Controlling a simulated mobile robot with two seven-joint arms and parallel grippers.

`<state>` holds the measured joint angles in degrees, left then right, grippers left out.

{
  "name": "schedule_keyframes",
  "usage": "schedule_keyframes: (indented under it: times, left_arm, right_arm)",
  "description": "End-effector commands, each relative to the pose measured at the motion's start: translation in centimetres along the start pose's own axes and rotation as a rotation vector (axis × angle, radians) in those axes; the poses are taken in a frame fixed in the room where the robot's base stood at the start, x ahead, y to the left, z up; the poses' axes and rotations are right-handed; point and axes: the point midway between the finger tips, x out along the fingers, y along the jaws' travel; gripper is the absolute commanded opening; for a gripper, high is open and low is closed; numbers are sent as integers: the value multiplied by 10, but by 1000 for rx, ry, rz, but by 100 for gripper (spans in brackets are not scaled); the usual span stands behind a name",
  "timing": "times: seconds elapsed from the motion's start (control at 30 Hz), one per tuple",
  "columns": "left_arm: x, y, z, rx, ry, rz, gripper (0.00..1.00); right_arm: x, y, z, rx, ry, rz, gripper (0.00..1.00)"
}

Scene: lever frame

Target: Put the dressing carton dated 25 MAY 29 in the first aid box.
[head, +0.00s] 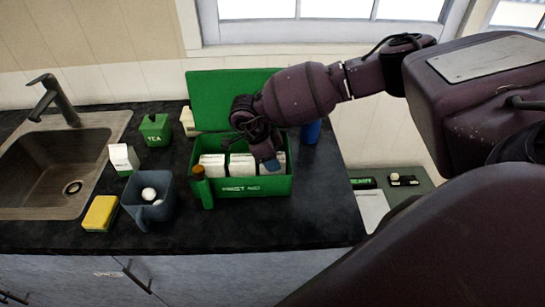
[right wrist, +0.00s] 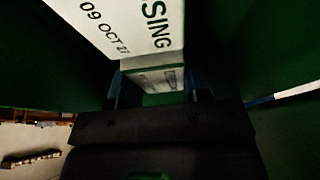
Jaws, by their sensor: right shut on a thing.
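The green first aid box (head: 255,190) stands open on the counter with its lid (head: 215,98) raised behind. White cartons (head: 212,164) stand side by side in it. My right gripper (head: 268,160) reaches down into the right end of the box, shut on a white carton (right wrist: 155,79) that shows between its fingers in the right wrist view; its date is not readable. Close beside it in that view is a carton (right wrist: 125,25) marked 09 OCT, its year unclear. Another white carton (head: 121,158) stands on the counter at the left. My left gripper is out of view.
A green TEA tin (head: 155,130), a blue-grey jug (head: 150,203) with white round things in it and a yellow sponge (head: 100,213) stand between sink (head: 40,165) and box. A green cylinder (head: 202,187) is at the box's front left corner. A blue object (head: 311,131) stands behind right.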

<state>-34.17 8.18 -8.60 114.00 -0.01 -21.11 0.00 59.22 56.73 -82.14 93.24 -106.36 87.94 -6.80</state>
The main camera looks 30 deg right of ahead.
Motion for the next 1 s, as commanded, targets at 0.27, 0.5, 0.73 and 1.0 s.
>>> schedule_keyframes:
  times: [0.27,0.5,0.73,1.0]
  left_arm:
    - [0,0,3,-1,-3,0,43]
    - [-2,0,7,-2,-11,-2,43]
    - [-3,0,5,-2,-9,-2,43]
    - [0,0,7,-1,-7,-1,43]
  right_arm:
    - [3,0,1,0,0,0,68]
    - [2,0,1,0,0,0,69]
    - [-11,-1,0,1,-1,-2,69]
    - [-61,-1,0,0,-3,-3,69]
